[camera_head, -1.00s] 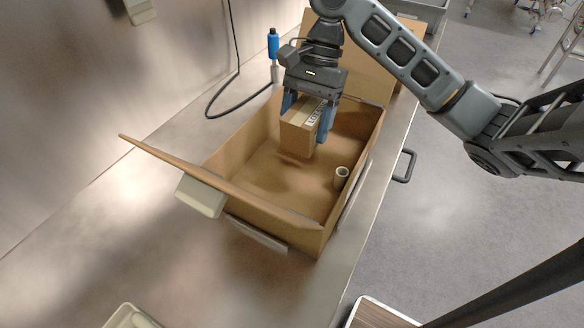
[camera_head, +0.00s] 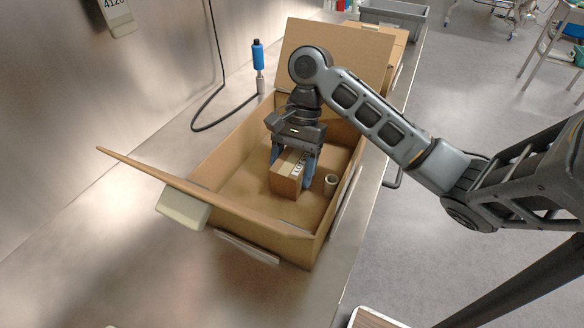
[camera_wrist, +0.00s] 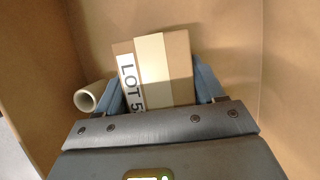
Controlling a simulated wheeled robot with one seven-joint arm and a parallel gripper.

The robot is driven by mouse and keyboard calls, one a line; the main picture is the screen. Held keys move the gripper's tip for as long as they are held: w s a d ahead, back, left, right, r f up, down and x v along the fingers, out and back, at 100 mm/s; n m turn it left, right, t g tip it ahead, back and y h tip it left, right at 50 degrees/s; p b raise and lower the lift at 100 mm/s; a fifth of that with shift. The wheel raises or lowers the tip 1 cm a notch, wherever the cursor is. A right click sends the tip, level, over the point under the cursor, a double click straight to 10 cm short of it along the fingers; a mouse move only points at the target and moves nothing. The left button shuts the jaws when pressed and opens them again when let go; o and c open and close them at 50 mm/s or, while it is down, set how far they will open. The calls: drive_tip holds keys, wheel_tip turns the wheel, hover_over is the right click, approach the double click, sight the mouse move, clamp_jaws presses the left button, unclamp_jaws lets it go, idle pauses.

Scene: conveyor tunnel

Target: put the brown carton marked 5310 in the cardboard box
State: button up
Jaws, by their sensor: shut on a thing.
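The brown carton (camera_head: 285,183) is between the fingers of my gripper (camera_head: 292,160), inside the open cardboard box (camera_head: 245,228). In the wrist view the carton (camera_wrist: 178,60) shows a pale tape strip and a white label reading "LOT 5"; the rest of the label is hidden by my gripper. My gripper (camera_wrist: 160,88) is shut on the carton, with a blue finger on each side. The carton is low in the box, near its floor; I cannot tell whether it touches the floor.
A short pale tube (camera_head: 331,180) stands in the box to the right of the carton and also shows in the wrist view (camera_wrist: 88,98). The box's raised flaps (camera_head: 335,55) stand at the back. A blue-handled tool (camera_head: 259,65) with a black cable is behind left.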

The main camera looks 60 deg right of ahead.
drive_tip(key=o, duration=1.3)
drive_tip(key=p+v, duration=0.1)
drive_tip(key=v, duration=1.1)
